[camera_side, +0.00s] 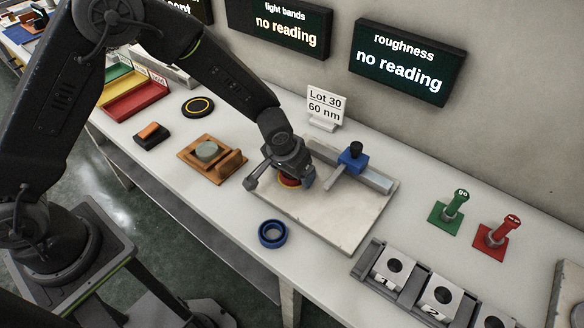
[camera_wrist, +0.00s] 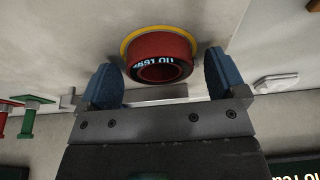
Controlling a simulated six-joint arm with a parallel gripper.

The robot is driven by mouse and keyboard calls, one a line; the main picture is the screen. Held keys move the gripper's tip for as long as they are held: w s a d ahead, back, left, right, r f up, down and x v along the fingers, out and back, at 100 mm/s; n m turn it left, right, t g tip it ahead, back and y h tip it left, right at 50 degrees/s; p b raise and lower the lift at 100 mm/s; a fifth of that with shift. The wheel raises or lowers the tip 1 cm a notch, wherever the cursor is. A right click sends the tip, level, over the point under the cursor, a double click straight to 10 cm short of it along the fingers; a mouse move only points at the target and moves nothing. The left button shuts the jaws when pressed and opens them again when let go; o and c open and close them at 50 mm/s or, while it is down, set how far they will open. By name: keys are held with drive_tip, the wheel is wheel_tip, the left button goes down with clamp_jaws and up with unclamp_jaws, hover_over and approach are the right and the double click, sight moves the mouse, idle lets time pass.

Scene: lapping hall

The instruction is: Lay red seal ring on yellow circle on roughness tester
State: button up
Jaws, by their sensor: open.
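The red seal ring (camera_wrist: 159,47) lies over the yellow circle (camera_wrist: 150,29), whose rim shows around the ring's far side in the wrist view. It appears to rest flat there, with white lettering on its side. In the side view the ring (camera_side: 289,182) is mostly hidden by my gripper. The circle is on the pale plate of the roughness tester (camera_side: 345,226), which carries a blue slide unit (camera_side: 352,158). My gripper (camera_wrist: 163,76) is open, with one blue-padded finger on each side of the ring and visible gaps between. In the side view my gripper (camera_side: 280,183) is low over the plate.
A blue ring (camera_side: 272,233) lies in front of the plate. A wooden fixture (camera_side: 212,157) stands to the left. Numbered blocks (camera_side: 395,266), a green gauge (camera_side: 449,208) and a red gauge (camera_side: 497,234) are to the right. The roughness screen (camera_side: 405,62) reads "no reading".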

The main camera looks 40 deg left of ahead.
drive_tip(key=s+a+r, duration=0.3)
drive_tip(key=s+r, duration=0.1)
drive_tip(key=r, duration=0.4)
drive_tip(key=s+a+r+t, duration=0.15)
drive_tip(key=s+r, duration=0.25)
drive_tip(key=r, duration=0.4)
drive_tip(key=s+a+r, duration=0.3)
drive_tip(key=s+r, duration=0.1)
drive_tip(key=r, duration=0.4)
drive_tip(key=s+a+r, duration=0.1)
drive_tip(key=s+a, duration=0.1)
drive_tip(key=s, duration=0.4)
drive_tip(key=s+a+r, duration=0.2)
drive_tip(key=s, duration=0.4)
drive_tip(key=shift+s+a+t, duration=0.2)
drive_tip(key=shift+a+t, duration=0.1)
drive_tip(key=shift+t, duration=0.05)
